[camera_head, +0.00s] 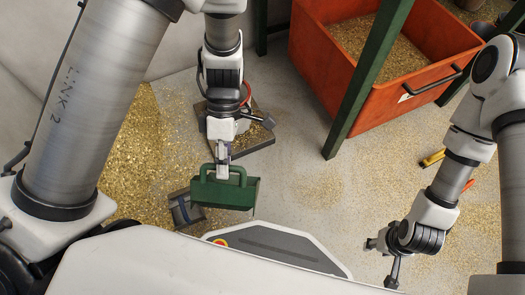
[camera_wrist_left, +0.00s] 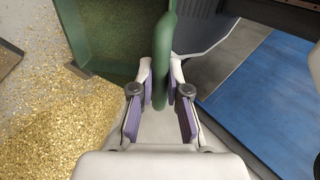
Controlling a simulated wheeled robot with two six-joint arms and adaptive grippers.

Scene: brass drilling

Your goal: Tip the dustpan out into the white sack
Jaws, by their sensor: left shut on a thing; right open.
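My left gripper (camera_head: 222,165) is shut on the handle of the green dustpan (camera_head: 238,194), holding it near the front of my base. In the left wrist view the handle stands between the purple-padded fingers of my left gripper (camera_wrist_left: 160,93). The dustpan's green body (camera_wrist_left: 97,30) shows behind at the upper left; I cannot tell how much it holds. My right gripper (camera_head: 381,263) is open and empty, low at the right. I cannot make out a white sack in either view.
Brass chips (camera_head: 130,150) are heaped on the floor at left. A red bin (camera_head: 400,113) of chips stands at upper right behind a green post (camera_head: 368,80). A dark plate (camera_head: 250,138) lies behind the dustpan. Mid-floor is mostly clear.

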